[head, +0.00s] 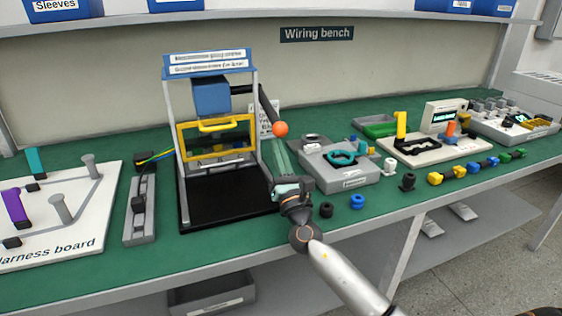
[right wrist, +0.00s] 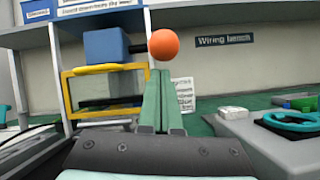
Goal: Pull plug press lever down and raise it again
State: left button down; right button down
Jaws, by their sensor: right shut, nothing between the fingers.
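The plug press (head: 210,97) stands on the green bench left of centre, with a blue block, a yellow-framed guard (head: 216,126) and a black base. Its dark lever (head: 268,105) slants down on the right side and ends in an orange ball knob (head: 280,129). In the right wrist view the knob (right wrist: 164,45) is straight ahead, just above my fingertips. My right gripper (head: 277,145) is shut and empty, its green fingers pointing up just below the knob. I cannot tell whether the fingertips touch the knob. My left gripper is not in view.
A grey fixture with a teal ring (head: 343,158) stands right of my gripper. The harness board (head: 80,222) and a grey connector strip (head: 141,212) lie left of the press. Small black and blue rings (head: 357,202) lie near the bench's front edge.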

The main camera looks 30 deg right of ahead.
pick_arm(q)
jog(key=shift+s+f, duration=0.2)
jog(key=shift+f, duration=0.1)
pick_arm(e)
jog(key=shift+x, duration=2)
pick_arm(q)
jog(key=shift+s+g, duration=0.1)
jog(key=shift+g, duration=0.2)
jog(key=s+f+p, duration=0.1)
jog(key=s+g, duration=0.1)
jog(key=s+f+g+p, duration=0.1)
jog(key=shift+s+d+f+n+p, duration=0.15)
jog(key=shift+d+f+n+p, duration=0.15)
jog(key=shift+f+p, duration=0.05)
pick_arm(e)
jog(key=shift+s+r, duration=0.15)
jog(key=shift+r, duration=0.2)
